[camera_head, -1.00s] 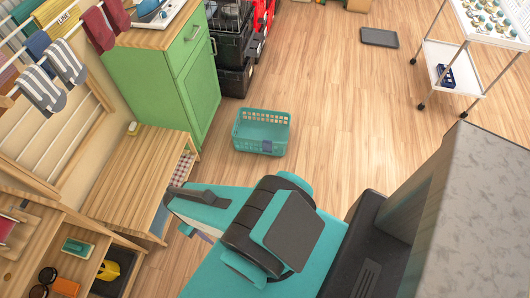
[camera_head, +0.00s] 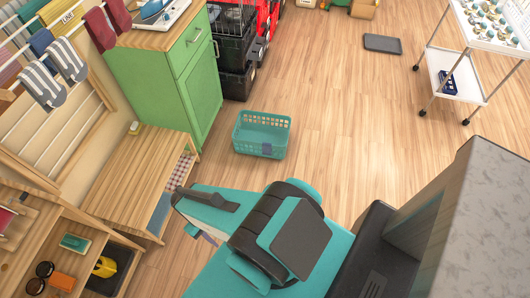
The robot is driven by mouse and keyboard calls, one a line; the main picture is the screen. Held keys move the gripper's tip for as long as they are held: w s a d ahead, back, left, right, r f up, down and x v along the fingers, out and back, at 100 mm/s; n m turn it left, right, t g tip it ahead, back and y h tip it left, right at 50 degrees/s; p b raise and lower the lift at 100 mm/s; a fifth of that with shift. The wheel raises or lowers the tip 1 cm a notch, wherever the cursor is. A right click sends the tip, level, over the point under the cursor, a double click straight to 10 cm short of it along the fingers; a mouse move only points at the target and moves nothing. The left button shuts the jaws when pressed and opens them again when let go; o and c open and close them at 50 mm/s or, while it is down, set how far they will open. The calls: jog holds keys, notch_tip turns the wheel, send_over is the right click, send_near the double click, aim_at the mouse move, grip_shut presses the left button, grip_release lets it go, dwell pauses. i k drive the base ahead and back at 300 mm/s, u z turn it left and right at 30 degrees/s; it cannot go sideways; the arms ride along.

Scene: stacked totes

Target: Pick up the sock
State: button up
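Two grey-and-white striped socks hang side by side on the drying rack at the upper left: a nearer striped sock (camera_head: 42,84) and a farther striped sock (camera_head: 68,61). Two maroon socks hang higher up: a left maroon sock (camera_head: 100,28) and a right maroon sock (camera_head: 118,13). I cannot tell which one the task means. My teal and black arm fills the lower middle, well to the right of and below the socks. My gripper's fingers are not visible; the arm's far end lies beside the wooden bench.
A teal basket (camera_head: 262,136) stands on the floor ahead. A green cabinet (camera_head: 184,72) and a wooden bench (camera_head: 130,178) are on the left. A white cart (camera_head: 457,85) stands at the right. A dark tray (camera_head: 382,44) lies on otherwise clear middle floor.

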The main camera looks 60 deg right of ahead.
aim_at(267, 149)
jog(key=z, duration=0.1)
jog(key=i, duration=0.95)
jog(key=u, duration=0.1)
